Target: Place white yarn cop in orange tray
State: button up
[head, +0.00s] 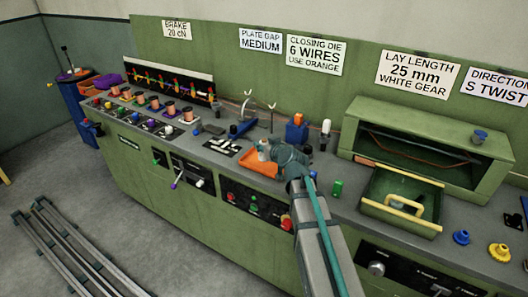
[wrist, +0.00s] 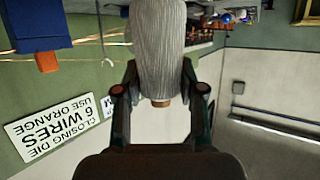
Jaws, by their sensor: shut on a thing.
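My gripper (wrist: 160,92) is shut on the white yarn cop (wrist: 157,42), a ribbed whitish-grey body with a brown tube end showing between the fingers. The wrist picture is upside down. In the head view my gripper (head: 268,151) is over the orange tray (head: 254,165) on the green bench, and the held cop is hard to make out there. My gripper and arm hide part of the tray. I cannot tell whether the cop touches the tray.
A blue block with an orange part (head: 296,130) stands behind the tray, and a white-topped item (head: 325,130) stands to its right. Several copper spools (head: 170,107) line the bench at left.

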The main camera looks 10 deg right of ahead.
jog(key=shift+w+f, duration=0.85)
jog(key=shift+f, duration=1.65)
jog(key=shift+f, duration=0.15)
jog(key=o, duration=1.2)
jog(key=shift+c, duration=0.2)
jog(key=shift+d+r, duration=0.1)
jog(key=shift+r, duration=0.15)
jog(key=b+v, duration=0.2)
jog(key=v, duration=1)
